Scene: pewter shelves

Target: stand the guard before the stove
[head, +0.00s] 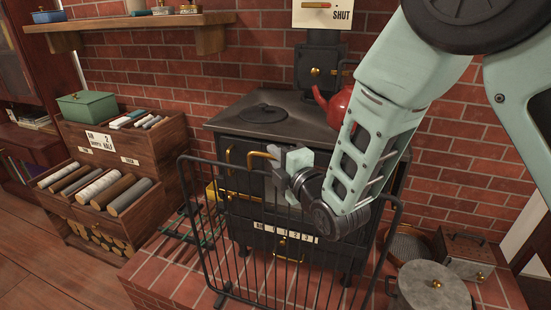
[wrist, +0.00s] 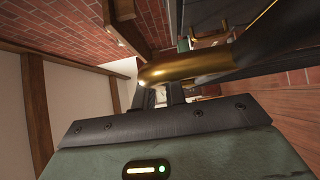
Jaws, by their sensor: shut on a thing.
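The guard (head: 262,262) is a black wire-barred screen, upright in front of the dark iron stove (head: 265,120) and over the brick hearth. Its brass handle (head: 262,157) arches at the top rail. My gripper (head: 275,172) is shut on this handle. In the wrist view the brass handle (wrist: 185,68) passes between my fingertips (wrist: 160,97), joined to a dark rail. The stove's lower front shows through the bars. My wrist hides part of the guard's top and the stove front. I cannot tell whether the guard's feet bear on the bricks.
A red kettle (head: 334,106) sits at the stove top's right. Wooden bins (head: 130,150) with rolls and logs stand left. A wall shelf (head: 130,27) hangs above. Open floor lies front left.

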